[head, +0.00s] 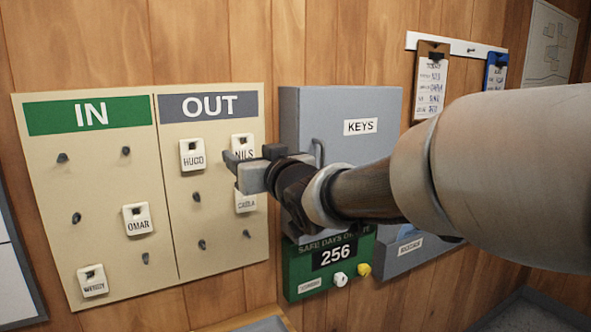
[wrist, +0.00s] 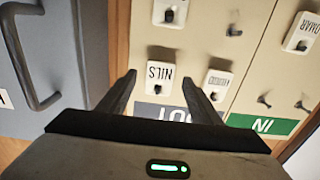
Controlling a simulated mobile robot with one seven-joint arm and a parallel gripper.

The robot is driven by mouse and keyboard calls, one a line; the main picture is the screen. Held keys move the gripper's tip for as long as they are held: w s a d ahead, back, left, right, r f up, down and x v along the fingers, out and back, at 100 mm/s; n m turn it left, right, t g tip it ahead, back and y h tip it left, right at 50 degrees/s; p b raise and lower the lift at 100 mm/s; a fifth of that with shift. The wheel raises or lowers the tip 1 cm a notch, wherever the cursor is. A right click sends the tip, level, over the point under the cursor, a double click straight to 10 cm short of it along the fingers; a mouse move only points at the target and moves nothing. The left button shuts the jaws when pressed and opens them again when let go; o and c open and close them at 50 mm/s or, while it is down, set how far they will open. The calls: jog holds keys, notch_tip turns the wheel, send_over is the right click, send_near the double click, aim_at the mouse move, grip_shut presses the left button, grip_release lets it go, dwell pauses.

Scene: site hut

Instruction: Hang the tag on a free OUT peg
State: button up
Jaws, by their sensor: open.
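The board has a green IN half (head: 91,116) and a grey OUT half (head: 209,105). On OUT hang the white tags HUGO (head: 192,155), NILS (head: 243,141) and one reading like CARLA (head: 246,204). Bare OUT pegs show at middle left (head: 196,197), lower left (head: 202,244) and lower right (head: 246,233). My gripper (head: 236,170) is open in front of the upper right OUT peg. In the wrist view, which is upside down, the NILS tag (wrist: 161,82) appears between the open fingers (wrist: 160,80). It hangs on its peg; I cannot tell whether the fingers touch it.
On IN hang OMAR (head: 138,219) and a lower-left tag (head: 93,284), among several bare pegs. A grey KEYS cabinet (head: 340,105) with a protruding handle stands right of the board, close to my arm. A green safety sign (head: 318,270) with knobs is below it.

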jog(key=v, duration=1.5)
jog(key=s+d+f+m+g+h+p, duration=0.1)
jog(key=d+f+m+h+p, duration=0.1)
jog(key=d+h+p, duration=0.3)
jog(key=s+d+f+m+g+h+p, duration=0.1)
jog(key=d+m+h, duration=0.15)
jog(key=d, duration=0.55)
jog(key=s+d+f+m+g+h+p, duration=0.1)
jog(key=s+d+f+g+p, duration=0.1)
jog(key=s, duration=0.5)
jog(key=s+d+f+m+g+h+p, duration=0.1)
jog(key=s+d+f+g, duration=0.2)
jog(key=s+f+g, duration=0.2)
jog(key=s, duration=0.2)
jog(key=shift+s+g+p, duration=0.25)
jog(key=shift+g+p, duration=0.05)
jog(key=shift+p, duration=0.1)
